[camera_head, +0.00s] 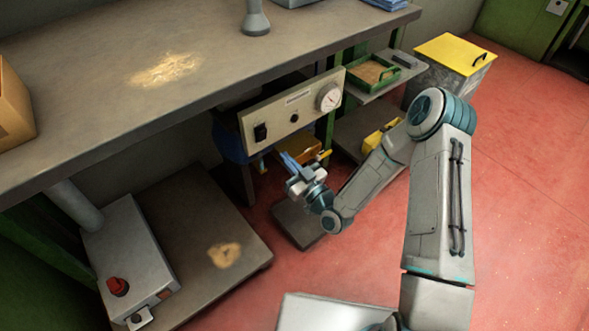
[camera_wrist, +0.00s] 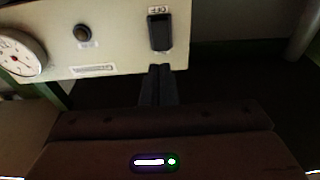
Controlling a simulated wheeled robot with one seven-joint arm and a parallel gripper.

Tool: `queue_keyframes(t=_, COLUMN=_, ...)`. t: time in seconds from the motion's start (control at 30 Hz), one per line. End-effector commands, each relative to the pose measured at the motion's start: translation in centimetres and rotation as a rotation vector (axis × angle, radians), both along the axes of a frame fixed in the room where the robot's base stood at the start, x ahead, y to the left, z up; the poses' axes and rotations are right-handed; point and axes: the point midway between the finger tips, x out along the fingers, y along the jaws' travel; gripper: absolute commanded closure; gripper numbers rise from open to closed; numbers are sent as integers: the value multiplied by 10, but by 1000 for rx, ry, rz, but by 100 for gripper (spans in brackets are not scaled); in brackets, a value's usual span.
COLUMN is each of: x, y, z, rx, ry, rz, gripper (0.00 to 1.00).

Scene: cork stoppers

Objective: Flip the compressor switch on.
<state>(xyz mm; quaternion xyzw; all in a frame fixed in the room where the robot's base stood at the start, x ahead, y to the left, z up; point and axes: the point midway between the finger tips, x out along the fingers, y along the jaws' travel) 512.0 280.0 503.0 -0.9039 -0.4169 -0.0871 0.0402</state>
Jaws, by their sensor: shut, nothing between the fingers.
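The compressor panel (camera_head: 279,116) is a cream box front under the bench edge. Its black rocker switch (camera_head: 260,132) sits at the left end in the head view; the wrist view shows the switch (camera_wrist: 160,33) upside down, with a small label reading OFF at its edge. My gripper (camera_head: 284,155) is shut and empty, just below and right of the switch in the head view. In the wrist view its fingertips (camera_wrist: 159,69) lie close under the switch in the picture, overlapping the panel's edge. I cannot tell whether they touch the panel.
A dial gauge (camera_head: 329,97) and a small dark knob (camera_head: 294,118) share the panel. The workbench (camera_head: 120,105) overhangs above. A grey box with a red button (camera_head: 117,286) stands on a low platform (camera_head: 190,215) at left. A yellow-lidded bin (camera_head: 455,50) stands behind right.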

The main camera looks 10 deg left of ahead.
Motion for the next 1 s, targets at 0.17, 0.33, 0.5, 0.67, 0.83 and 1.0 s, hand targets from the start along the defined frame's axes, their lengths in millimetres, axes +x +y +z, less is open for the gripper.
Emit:
queue_keyframes(t=0.17, x=25, y=29, z=6, rx=2, ry=-4, rz=1, gripper=100)
queue_keyframes(t=0.33, x=42, y=49, z=11, rx=2, ry=-3, rz=1, gripper=100)
queue_keyframes(t=0.5, x=51, y=59, z=14, rx=0, ry=-1, rz=0, gripper=100)
queue_keyframes(t=0.67, x=53, y=62, z=16, rx=0, ry=0, rz=0, gripper=100)
queue_keyframes(t=0.83, x=53, y=62, z=16, rx=0, ry=0, rz=0, gripper=100)
queue_keyframes(t=1.0, x=57, y=57, z=19, rx=-11, ry=7, rz=-10, gripper=100)
